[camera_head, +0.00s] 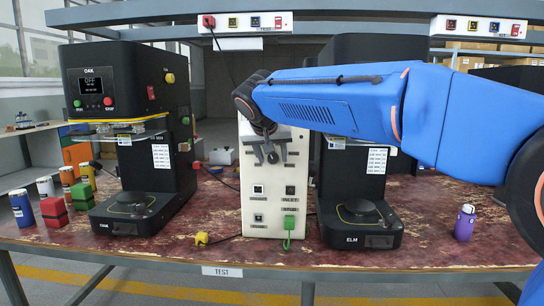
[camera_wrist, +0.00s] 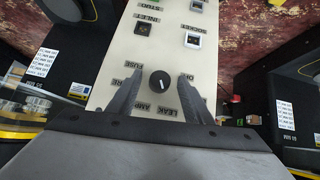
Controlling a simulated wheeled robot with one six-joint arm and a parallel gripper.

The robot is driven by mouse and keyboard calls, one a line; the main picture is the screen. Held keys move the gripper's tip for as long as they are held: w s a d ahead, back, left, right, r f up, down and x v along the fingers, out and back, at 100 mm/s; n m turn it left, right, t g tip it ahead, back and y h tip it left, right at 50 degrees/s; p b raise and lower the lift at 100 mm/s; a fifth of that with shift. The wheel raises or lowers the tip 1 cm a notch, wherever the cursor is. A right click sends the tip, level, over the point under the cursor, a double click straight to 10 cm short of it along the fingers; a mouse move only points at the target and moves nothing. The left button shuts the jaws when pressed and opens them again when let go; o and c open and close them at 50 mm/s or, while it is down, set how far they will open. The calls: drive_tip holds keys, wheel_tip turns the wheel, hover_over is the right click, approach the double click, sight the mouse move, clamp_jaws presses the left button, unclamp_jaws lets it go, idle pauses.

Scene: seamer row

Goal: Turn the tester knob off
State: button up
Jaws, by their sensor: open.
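The tester is a tall cream panel (camera_head: 256,205) standing on the table between two black machines. In the wrist view its face (camera_wrist: 118,62) appears upside down. Its round black knob (camera_wrist: 159,82) has a small white mark and is ringed by printed labels such as FUSE, LEAK and AMP. Which label the mark points at is too small to tell. My gripper (camera_head: 265,153) is in front of the panel's upper half and hides the knob in the head view. In the wrist view its open fingers (camera_wrist: 160,90) lie on either side of the knob; I cannot tell whether they touch it.
The OAK machine (camera_head: 125,130) stands close on the left, the ELM machine (camera_head: 360,238) on the right. A green plug (camera_head: 289,224) with a cable sits low on the panel. Cans and coloured blocks (camera_head: 52,212) are at the left; a purple bottle (camera_head: 465,222) is at the right.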

drive_tip(key=c, duration=1.1)
drive_tip(key=shift+o, duration=0.2)
drive_tip(key=shift+a+h, duration=0.1)
drive_tip(key=shift+h, duration=0.2)
drive_tip(key=n+h, duration=0.1)
drive_tip(key=h, duration=0.1)
drive_tip(key=shift+a+f+n+h, duration=0.15)
drive_tip(key=shift+a+n+h, duration=0.15)
drive_tip(key=shift+n, duration=0.1)
drive_tip(key=h, duration=0.1)
drive_tip(key=n+h, duration=0.2)
drive_tip(key=h, duration=0.1)
drive_tip(key=shift+a+f+t, duration=0.25)
drive_tip(key=shift+a+t, duration=0.05)
drive_tip(key=shift+t, duration=0.1)
drive_tip(key=n+t+h, duration=0.1)
drive_tip(key=h, duration=0.1)
drive_tip(key=n+h, duration=0.1)
drive_tip(key=n, duration=0.1)
drive_tip(key=shift+a+f+t+h, duration=0.15)
drive_tip(key=shift+f+t+h, duration=0.25)
drive_tip(key=shift+f+n+t+h, duration=0.15)
drive_tip(key=shift+n+t+h, duration=0.45)
drive_tip(key=shift+n, duration=0.45)
drive_tip(key=shift+f+n+t+h, duration=0.15)
drive_tip(key=shift+n+t+h, duration=0.4)
drive_tip(key=shift+n, duration=0.5)
